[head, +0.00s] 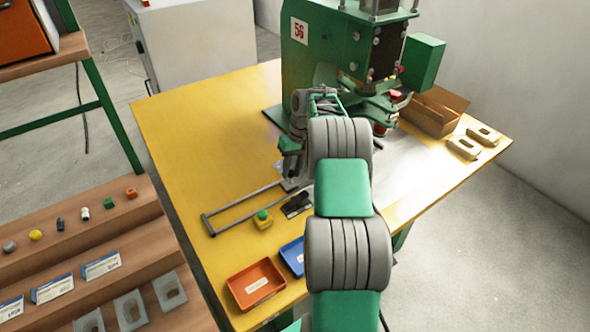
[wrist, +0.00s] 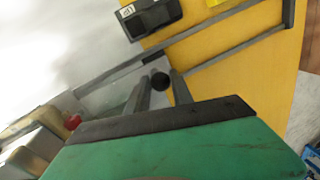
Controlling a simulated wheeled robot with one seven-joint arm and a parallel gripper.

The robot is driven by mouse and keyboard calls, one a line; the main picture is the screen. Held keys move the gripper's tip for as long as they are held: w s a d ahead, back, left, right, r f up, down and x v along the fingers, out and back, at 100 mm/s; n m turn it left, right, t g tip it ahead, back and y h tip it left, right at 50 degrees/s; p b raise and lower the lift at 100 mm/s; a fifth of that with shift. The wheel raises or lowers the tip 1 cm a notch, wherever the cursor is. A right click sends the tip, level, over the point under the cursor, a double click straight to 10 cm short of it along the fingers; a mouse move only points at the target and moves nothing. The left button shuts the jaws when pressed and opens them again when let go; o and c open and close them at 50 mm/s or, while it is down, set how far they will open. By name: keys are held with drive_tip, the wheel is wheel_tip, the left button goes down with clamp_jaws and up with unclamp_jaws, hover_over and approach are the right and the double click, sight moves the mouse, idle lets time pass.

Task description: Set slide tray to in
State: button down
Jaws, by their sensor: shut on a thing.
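The slide tray's grey rails (head: 238,205) run out from the green press over the yellow table and end in a crossbar at the left. In the wrist view the rails (wrist: 215,30) run across the upper right. A round black knob (wrist: 159,79) sits between the two fingers of my gripper (wrist: 161,90), which is shut on it. A pale grey plate (wrist: 105,97) shows beside the fingers. In the head view my arm hides much of the area in front of the press, and the fingertips are not clear there.
The green press (head: 345,50) stands behind. A cardboard box (head: 432,110) and beige parts (head: 464,147) lie at right.

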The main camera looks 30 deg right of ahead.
drive_tip(key=shift+d, duration=0.1)
drive_tip(key=c, duration=1.1)
unclamp_jaws()
drive_tip(key=r, duration=0.2)
drive_tip(key=d+r+p, duration=0.1)
drive_tip(key=r, duration=0.4)
drive_tip(key=shift+s+d+r+p, duration=0.15)
drive_tip(key=shift+d+r+p, duration=0.15)
drive_tip(key=shift+p, duration=0.05)
